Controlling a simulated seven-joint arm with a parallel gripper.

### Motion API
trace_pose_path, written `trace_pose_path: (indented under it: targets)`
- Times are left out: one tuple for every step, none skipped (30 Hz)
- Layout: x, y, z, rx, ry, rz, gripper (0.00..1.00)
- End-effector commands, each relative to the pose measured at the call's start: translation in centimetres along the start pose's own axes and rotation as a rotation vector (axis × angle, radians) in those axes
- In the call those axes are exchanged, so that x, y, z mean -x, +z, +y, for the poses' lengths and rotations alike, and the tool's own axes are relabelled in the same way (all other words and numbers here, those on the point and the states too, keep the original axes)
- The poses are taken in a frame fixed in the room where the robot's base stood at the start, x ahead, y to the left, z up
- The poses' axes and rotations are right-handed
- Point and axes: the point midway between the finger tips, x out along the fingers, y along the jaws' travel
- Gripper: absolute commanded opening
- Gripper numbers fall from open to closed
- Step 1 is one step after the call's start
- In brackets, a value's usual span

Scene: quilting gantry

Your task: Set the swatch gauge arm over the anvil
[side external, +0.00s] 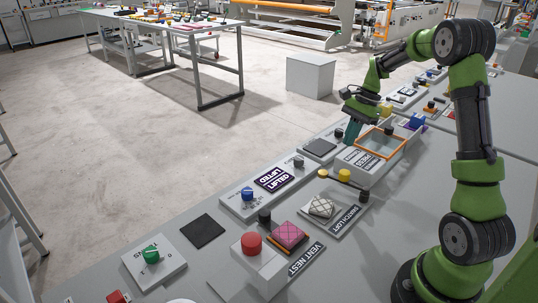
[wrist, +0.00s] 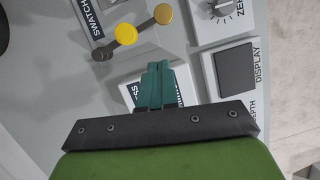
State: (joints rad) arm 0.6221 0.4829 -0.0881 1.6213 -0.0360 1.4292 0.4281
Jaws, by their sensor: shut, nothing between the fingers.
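The swatch gauge arm is a thin bar with a yellow knob (side external: 344,175) and a gold end disc (side external: 323,173). A dark post (side external: 364,196) stands at its other end. The yellow knob (wrist: 126,35) and gold disc (wrist: 163,13) also show in the wrist view. The bar lies beside the pale quilted swatch (side external: 321,207) on the SWATCH LOFT plate (side external: 347,222), not over it. I cannot make out the anvil separately. My gripper (side external: 352,132) is shut and empty, above the panel beyond the gauge arm; its teal fingers (wrist: 157,72) are together.
An orange-framed box (side external: 381,142) stands close to my gripper. A grey display pad (wrist: 236,70) and a zero dial (wrist: 220,8) lie to the right in the wrist view. A pink swatch (side external: 288,235) and red button (side external: 251,243) stand nearer the side camera.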

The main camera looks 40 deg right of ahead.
Motion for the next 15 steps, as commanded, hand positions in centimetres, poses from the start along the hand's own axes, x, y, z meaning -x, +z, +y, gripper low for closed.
trace_pose_path:
  targets:
    - [0.2,-0.2,-0.6,-0.040,0.001,-0.013,0.00]
    - [0.5,-0.1,-0.8,-0.059,-0.001,-0.019,0.00]
    - [1.0,0.2,-1.1,-0.085,-0.007,-0.025,0.00]
    - [1.2,0.4,-1.1,-0.102,-0.006,-0.032,0.00]
    - [1.2,0.5,-1.1,-0.118,-0.001,-0.039,0.00]
    - [1.1,0.7,-0.9,-0.131,0.003,-0.045,0.00]
    - [1.1,0.7,-0.9,-0.136,0.004,-0.046,0.00]
    - [1.1,0.7,-0.9,-0.138,0.004,-0.046,0.00]
    - [1.1,0.7,-0.9,-0.139,0.004,-0.045,0.00]
    - [1.1,0.7,-0.9,-0.138,0.003,-0.045,0.00]
    - [1.1,0.7,-0.9,-0.138,0.003,-0.045,0.00]
    - [1.1,0.7,-0.9,-0.137,0.003,-0.045,0.00]
    - [1.1,0.7,-0.9,-0.137,0.003,-0.045,0.00]
    - [1.1,0.7,-0.9,-0.136,0.003,-0.044,0.00]
    - [1.1,0.7,-0.9,-0.136,0.003,-0.044,0.00]
